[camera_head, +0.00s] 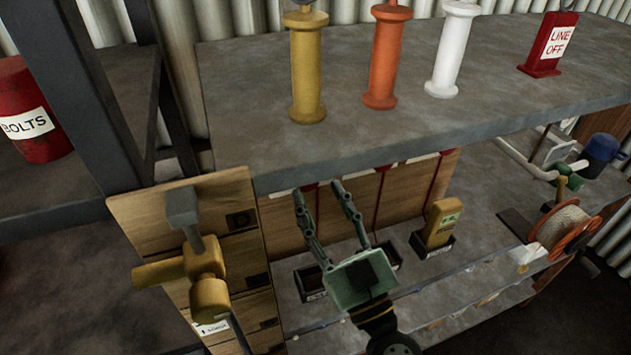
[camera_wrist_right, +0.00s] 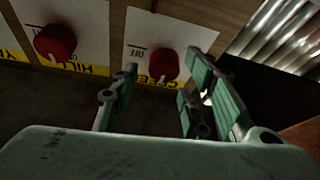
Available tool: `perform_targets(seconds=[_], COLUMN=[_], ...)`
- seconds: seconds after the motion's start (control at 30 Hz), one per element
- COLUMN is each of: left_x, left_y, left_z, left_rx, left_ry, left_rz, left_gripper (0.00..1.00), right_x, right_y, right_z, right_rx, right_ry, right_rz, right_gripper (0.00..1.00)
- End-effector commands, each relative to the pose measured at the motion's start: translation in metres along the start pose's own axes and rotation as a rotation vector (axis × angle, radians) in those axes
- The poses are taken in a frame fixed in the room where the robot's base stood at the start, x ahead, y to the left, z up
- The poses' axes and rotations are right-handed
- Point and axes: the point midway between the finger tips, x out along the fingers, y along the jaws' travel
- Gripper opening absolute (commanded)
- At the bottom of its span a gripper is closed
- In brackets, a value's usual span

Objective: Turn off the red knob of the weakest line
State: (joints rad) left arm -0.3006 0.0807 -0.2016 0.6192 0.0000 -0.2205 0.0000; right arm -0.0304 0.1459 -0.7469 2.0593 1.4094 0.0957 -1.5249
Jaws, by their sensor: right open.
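In the right wrist view, two red knobs sit on white plates on a wooden panel. The knob (camera_wrist_right: 164,63) nearer the middle has a yellow label that seems to read CREEK, upside down. The left knob (camera_wrist_right: 55,41) has a yellow label reading HILL. Each plate bears a small OFF mark. My right gripper (camera_head: 317,187) is open under the shelf's front edge, its fingers spread to either side of the CREEK knob in the wrist view; contact cannot be told. A yellow meter-like device (camera_head: 441,222) stands in a black holder; its reading is too small. My left gripper is not in view.
The grey shelf (camera_head: 250,110) overhangs the panel and bears yellow, orange and white posts and a red LINE OFF sign (camera_head: 550,45). A yellow valve-like fitting (camera_head: 206,262) stands out at left. A wire reel (camera_head: 567,230) is at right.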

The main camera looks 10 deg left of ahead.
Motion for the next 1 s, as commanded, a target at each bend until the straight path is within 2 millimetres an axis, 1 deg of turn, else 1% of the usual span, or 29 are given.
perform_targets(seconds=[0.03,0.2,0.3,0.53,1.0], left_x=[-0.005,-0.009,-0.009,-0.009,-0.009], left_y=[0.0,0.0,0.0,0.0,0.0], left_z=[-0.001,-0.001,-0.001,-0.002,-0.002], left_rx=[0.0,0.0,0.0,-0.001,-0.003], left_ry=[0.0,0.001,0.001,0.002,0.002], left_rz=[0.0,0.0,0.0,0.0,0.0], left_gripper=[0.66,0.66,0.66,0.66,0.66], right_x=[0.01,0.025,0.029,0.029,0.029], right_y=[0.001,0.0,0.0,0.0,0.001], right_z=[-0.003,-0.001,0.0,0.0,0.0], right_rx=[0.001,0.0,0.0,0.0,-0.001], right_ry=[0.002,0.001,0.0,0.0,0.0], right_rz=[0.0,0.0,0.0,-0.001,0.002], right_gripper=[0.42,0.42,0.42,0.42,0.01])
